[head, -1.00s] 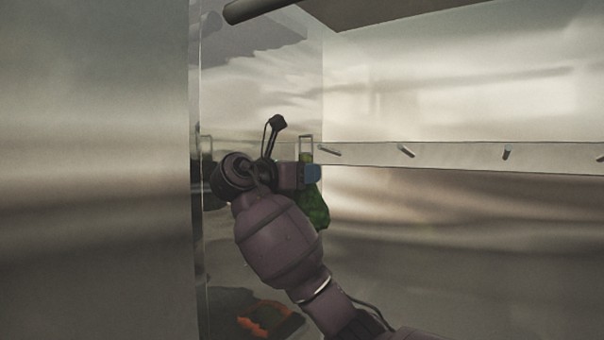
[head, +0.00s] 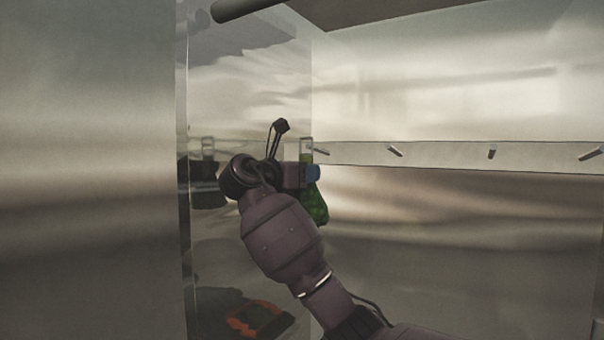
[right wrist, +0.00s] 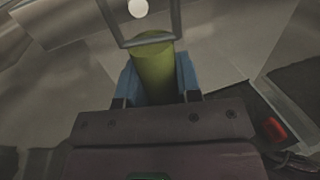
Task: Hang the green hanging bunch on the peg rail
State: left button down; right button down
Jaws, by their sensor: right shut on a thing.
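The green hanging bunch (head: 316,207) hangs below my right gripper (head: 313,175) in the head view, partly hidden behind it. In the right wrist view, the blue fingers of my right gripper (right wrist: 157,82) are shut on the bunch's yellow-green top (right wrist: 154,62). A grey wire loop (right wrist: 150,40) rises from that top. The peg rail (head: 450,155) runs along the back wall, with several slanted pegs. The leftmost peg (head: 321,151) shows close to the right of the loop (head: 306,149) in the head view. I cannot tell whether loop and peg touch. My left gripper is out of view.
A shiny metal panel (head: 80,170) fills the left. A reflective side wall (head: 250,80) stands close behind my right wrist. A dark bar (head: 245,8) is overhead. The space in front of the rail to the right is clear.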

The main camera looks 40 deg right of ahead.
jog(key=shift+w+d+f, duration=0.1)
jog(key=shift+w+d, duration=0.15)
jog(key=shift+d, duration=0.55)
jog(key=shift+w+d, duration=0.2)
jog(key=shift+d, duration=0.6)
jog(key=shift+w+d+f, duration=0.2)
jog(key=shift+d+f, duration=0.25)
jog(key=shift+d, duration=0.15)
jog(key=c, duration=0.7)
grip_release()
jog(key=a+b, duration=0.2)
jog(key=a, duration=0.8)
jog(key=shift+s+a, duration=0.15)
jog(key=shift+a, duration=0.25)
